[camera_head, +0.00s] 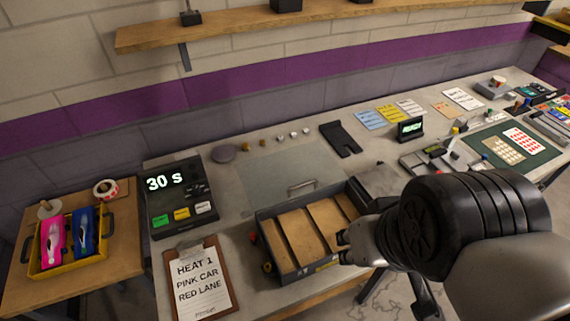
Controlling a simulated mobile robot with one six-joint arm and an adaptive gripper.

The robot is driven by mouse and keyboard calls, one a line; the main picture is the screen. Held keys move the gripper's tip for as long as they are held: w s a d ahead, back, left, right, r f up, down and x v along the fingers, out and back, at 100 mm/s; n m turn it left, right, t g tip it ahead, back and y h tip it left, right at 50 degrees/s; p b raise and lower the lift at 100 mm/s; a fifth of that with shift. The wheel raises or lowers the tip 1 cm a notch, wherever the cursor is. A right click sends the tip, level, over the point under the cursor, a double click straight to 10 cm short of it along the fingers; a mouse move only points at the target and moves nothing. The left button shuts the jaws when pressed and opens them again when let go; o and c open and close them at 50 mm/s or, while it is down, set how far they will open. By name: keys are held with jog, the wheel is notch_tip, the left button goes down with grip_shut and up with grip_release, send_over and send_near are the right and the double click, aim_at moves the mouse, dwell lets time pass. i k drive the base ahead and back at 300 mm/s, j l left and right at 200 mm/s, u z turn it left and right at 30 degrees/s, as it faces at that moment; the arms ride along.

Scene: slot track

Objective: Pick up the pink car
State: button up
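The pink car (53,242) lies in a yellow tray (66,269) on the small wooden table at the far left, beside a blue car (84,231). My gripper (343,248) is at the centre right, over the right end of the open drawer and well to the right of the pink car. Its fingers point left and are small and partly hidden by my wrist, so I cannot tell how far apart they are. I see nothing held between them.
A clipboard (200,285) reads "HEAT 1 PINK CAR RED LANE". A timer box (180,196) shows 30 S. The open drawer (298,276) with wooden dividers juts out between my gripper and the small table (118,250). A tape roll (105,189) sits behind the tray.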

aim_at(55, 230)
jog(key=u, duration=2)
jog(key=z, duration=2.1)
jog(key=j+u, duration=0.1)
jog(key=u, duration=1.95)
jog(key=k+j, duration=0.05)
jog(key=j, duration=0.05)
